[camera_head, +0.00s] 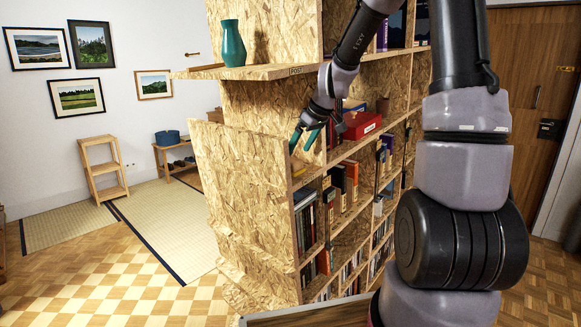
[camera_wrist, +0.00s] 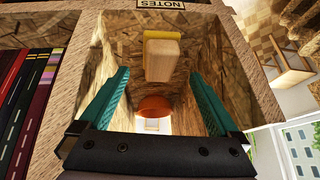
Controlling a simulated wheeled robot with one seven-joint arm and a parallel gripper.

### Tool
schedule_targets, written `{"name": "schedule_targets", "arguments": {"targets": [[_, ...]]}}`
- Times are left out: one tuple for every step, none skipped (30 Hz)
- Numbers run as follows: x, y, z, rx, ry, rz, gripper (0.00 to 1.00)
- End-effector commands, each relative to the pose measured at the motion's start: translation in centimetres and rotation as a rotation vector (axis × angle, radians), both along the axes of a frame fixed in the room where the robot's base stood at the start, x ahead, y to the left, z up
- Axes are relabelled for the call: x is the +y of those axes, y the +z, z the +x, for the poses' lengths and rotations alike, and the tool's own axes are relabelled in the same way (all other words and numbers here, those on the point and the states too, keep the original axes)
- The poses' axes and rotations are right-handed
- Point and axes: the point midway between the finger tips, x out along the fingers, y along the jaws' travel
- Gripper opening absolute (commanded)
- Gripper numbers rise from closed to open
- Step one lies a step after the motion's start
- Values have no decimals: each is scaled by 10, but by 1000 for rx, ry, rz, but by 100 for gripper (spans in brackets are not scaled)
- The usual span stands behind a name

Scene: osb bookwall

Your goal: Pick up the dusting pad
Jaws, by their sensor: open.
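A pale wooden block with a yellow layer along one edge (camera_wrist: 162,60), which looks like the dusting pad, is inside a chipboard shelf compartment (camera_wrist: 205,38) in the wrist view. My gripper (camera_wrist: 159,76) is open, with one teal finger on each side of the view. The block shows between the fingertips, and no contact with either finger is visible.
An orange rounded object (camera_wrist: 156,106) also shows between the fingers. Books (camera_wrist: 28,100) stand left of the compartment in the wrist view. A teal vase (camera_head: 232,43) stands on a ledge above my gripper, and a red box (camera_head: 362,125) sits on the shelf to its right.

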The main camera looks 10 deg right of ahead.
Motion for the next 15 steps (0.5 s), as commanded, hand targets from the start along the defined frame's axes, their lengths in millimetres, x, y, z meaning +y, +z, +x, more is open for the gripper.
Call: {"name": "schedule_targets", "arguments": {"targets": [[4,0,4,0,2,0,98],[6,0,7,0,2,0,98],[7,-8,8,3,1,1,98],[8,-13,10,5,2,2,98],[10,-17,12,4,2,2,98],[12,-23,14,5,2,2,98],[13,-27,17,3,2,1,98],[14,-31,18,3,3,2,98],[16,-35,21,2,2,1,98],[17,-38,22,1,2,2,98],[18,-39,23,0,2,2,98],[18,-41,24,0,2,2,98],[19,-43,25,-1,1,1,98],[19,-43,25,-1,1,1,98],[19,-43,25,-2,1,1,98]]}}
